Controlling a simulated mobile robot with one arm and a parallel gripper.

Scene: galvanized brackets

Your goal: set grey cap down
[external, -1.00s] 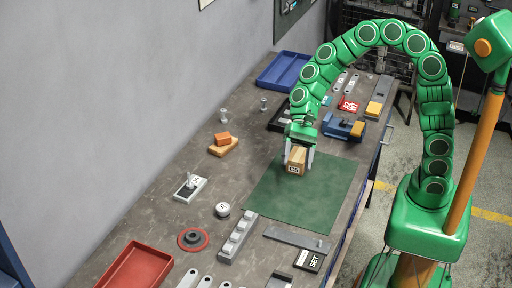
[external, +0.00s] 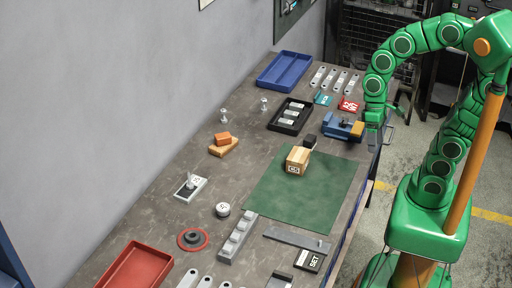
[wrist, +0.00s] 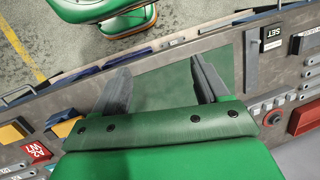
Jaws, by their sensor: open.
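No thing is plainly marked as the grey cap. A dark grey stepped round piece (external: 193,237) sits on a red ring (external: 182,245) at the table's front left. A pale round piece with dark marks (external: 222,210) stands behind it. My gripper (external: 373,140) hangs at the table's right edge, beside the blue vise, apart from both pieces. In the wrist view my gripper (wrist: 162,86) has its two fingers wide apart with nothing between them.
A wooden block (external: 297,161) stands on the green mat (external: 290,205), with a dark block (external: 310,141) behind it. The blue vise (external: 338,126) is near my gripper. A red tray (external: 135,268) is at the front left, a blue tray (external: 284,70) at the back. Much of the mat is clear.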

